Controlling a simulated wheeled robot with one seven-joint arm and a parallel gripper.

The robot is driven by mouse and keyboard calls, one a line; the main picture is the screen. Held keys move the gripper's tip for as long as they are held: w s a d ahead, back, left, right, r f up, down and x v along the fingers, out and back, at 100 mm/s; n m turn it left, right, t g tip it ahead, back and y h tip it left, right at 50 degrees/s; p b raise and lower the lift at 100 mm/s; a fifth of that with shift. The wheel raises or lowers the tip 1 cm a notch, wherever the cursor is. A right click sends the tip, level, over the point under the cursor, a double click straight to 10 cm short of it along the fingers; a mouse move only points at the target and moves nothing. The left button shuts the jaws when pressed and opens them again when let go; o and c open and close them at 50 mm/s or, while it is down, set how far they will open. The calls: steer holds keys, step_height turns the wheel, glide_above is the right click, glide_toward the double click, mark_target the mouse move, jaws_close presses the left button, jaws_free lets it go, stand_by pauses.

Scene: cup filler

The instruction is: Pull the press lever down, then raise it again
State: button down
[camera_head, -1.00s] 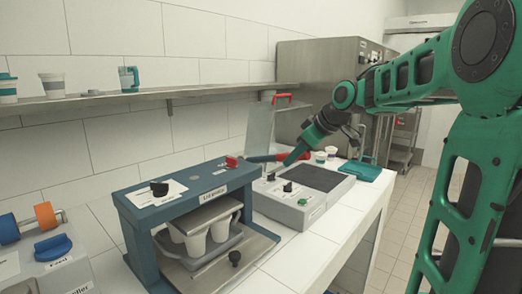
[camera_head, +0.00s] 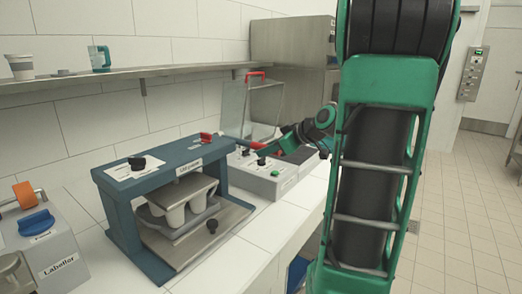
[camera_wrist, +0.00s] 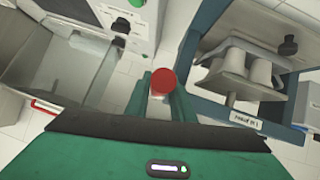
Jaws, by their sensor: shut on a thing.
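The blue-grey press (camera_head: 150,178) stands on the counter with white cups (camera_head: 196,207) in a grey tray under its plate (camera_head: 182,190). A red part (camera_head: 205,137) sits at its right top corner, and the red lever handle (camera_head: 249,152) reaches out to the right, roughly level. My gripper (camera_head: 268,152) is at the handle's outer end, partly hidden by my arm. In the wrist view the round red handle end (camera_wrist: 163,82) sits between the fingers of my gripper (camera_wrist: 164,98), which is shut on it. Whether the plate touches the cups I cannot tell.
A grey machine (camera_head: 258,182) with black knobs and a green button stands right behind the press, with a clear panel (camera_head: 247,108) behind it. The labeller (camera_head: 45,245) is at the left. A wall shelf (camera_head: 130,78) holds cups. Floor is free at right.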

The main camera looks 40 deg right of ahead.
steer(key=shift+a+f, duration=0.1)
steer(key=c, duration=1.5)
jaws_free()
steer(key=shift+c, duration=0.2)
steer(key=v, duration=1)
steer(key=shift+s+r, duration=0.2)
